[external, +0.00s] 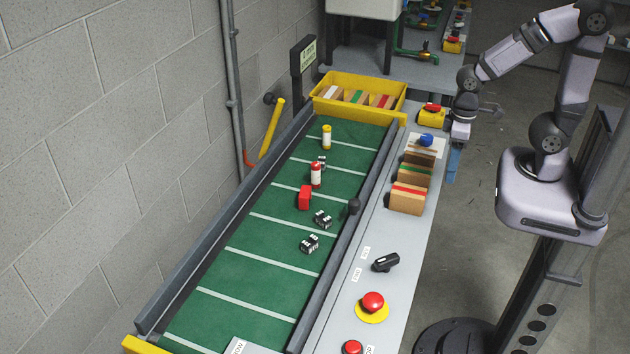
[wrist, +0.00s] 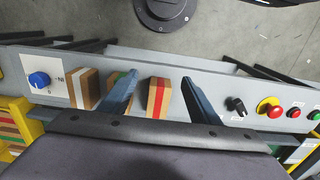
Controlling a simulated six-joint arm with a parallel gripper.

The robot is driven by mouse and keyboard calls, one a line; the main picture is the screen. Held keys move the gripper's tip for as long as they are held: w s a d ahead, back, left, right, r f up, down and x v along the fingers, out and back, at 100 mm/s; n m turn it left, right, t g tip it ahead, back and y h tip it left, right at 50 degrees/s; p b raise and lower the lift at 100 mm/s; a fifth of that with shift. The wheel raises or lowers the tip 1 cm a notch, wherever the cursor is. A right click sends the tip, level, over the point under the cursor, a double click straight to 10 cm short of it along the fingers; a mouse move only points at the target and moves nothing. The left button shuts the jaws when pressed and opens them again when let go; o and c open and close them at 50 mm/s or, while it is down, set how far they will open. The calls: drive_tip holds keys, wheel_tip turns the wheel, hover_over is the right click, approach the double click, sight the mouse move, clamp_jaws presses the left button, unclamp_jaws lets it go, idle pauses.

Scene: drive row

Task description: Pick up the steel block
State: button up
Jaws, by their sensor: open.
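I cannot make out a plain steel block in either view. Small black-and-white blocks (external: 323,219) (external: 310,243) lie on the green belt; their material is too small to tell. A red block (external: 305,197) lies farther up the belt. My gripper (external: 453,178) is open above the outer edge of the grey ledge, beside the striped tan blocks. In the wrist view my gripper (wrist: 160,75) has its two blue fingers apart. A tan block with a red stripe (wrist: 159,97) shows between them, and I cannot tell its distance below. Nothing is held.
The green belt (external: 235,310) has dark side rails. A red-and-white cylinder (external: 316,175) and a yellow-and-white one (external: 326,138) stand on it. A yellow bin (external: 318,105) closes the far end. The ledge carries a blue knob (external: 426,140), a black switch (external: 386,262) and red buttons (external: 373,302).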

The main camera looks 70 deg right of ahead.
wheel_tip(320, 180, up, 4)
drive_tip(key=w+a+f+m+t+y+b, duration=0.2)
drive_tip(key=w+a+m+t+y+b, duration=0.25)
drive_tip(key=w+m, duration=0.6)
drive_tip(key=m+t+h+b, duration=0.2)
drive_tip(key=m+t+b, duration=0.75)
drive_tip(key=m, duration=1.35)
hover_over(320, 161)
drive_tip(key=s, duration=0.3)
wheel_tip(320, 161, down, 8)
drive_tip(key=g, duration=0.1)
drive_tip(key=shift+y, duration=0.25)
drive_tip(key=shift+a+f, duration=0.1)
drive_tip(key=shift+f, duration=2.5)
wheel_tip(320, 161, down, 3)
drive_tip(key=shift+f, duration=0.15)
drive_tip(key=shift+x, duration=0.95)
drive_tip(key=shift+w+a, duration=0.1)
drive_tip(key=shift+w, duration=0.4)
